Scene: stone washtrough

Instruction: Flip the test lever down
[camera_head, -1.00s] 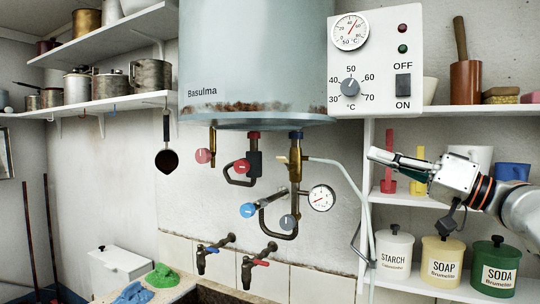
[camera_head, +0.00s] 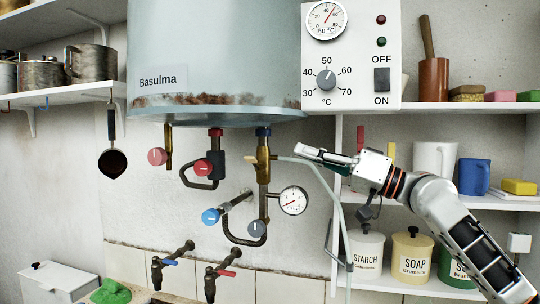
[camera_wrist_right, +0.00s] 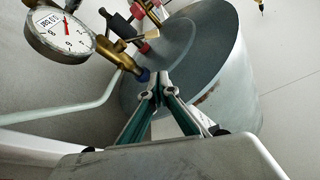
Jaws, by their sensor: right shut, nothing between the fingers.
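The brass valve (camera_head: 263,168) hangs under the boiler on the right-hand pipe, with a small brass lever (camera_head: 252,158) sticking out to its left. The valve also shows in the wrist view (camera_wrist_right: 112,50), left of my fingertips, with a tan lever-like piece (camera_wrist_right: 131,38) beside it. My right gripper (camera_head: 300,149) is shut and empty, pointing left, just right of the valve in the head view. Its closed fingertips (camera_wrist_right: 157,76) appear near the boiler's underside in the wrist view; I see no contact. My left gripper is out of view.
The boiler (camera_head: 220,60) and control panel (camera_head: 350,60) hang above. A pressure gauge (camera_head: 293,200) and a pale hose (camera_head: 335,195) are close below my gripper. Shelves with jars, such as the starch jar (camera_head: 367,250), stand at the right. Two taps (camera_head: 225,272) are lower down.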

